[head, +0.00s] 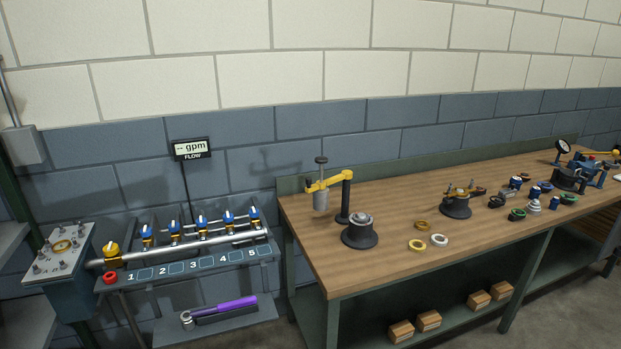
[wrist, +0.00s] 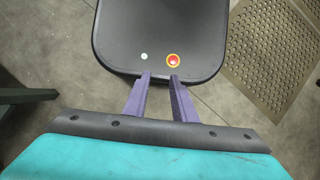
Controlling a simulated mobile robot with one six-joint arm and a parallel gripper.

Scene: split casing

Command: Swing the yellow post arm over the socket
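The yellow post arm (head: 326,183) sits on top of a black post (head: 346,195) at the left end of the workbench. It reaches to the left, and a grey cylinder (head: 320,199) hangs from its outer end. The socket (head: 361,222), a dark round base with a metal part in its top, stands in front of the post. The cylinder is to the left of the socket, not above it. My gripper (wrist: 160,77) shows only in the wrist view, with two purple fingers apart and nothing between them. It is away from the post arm.
Yellow and white rings (head: 439,240) lie right of the socket. A second dark fixture (head: 456,206) and several small fittings stand farther right. A valve manifold (head: 185,243) is left of the workbench (head: 400,275). A purple-handled tool (head: 232,304) lies on the shelf below it.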

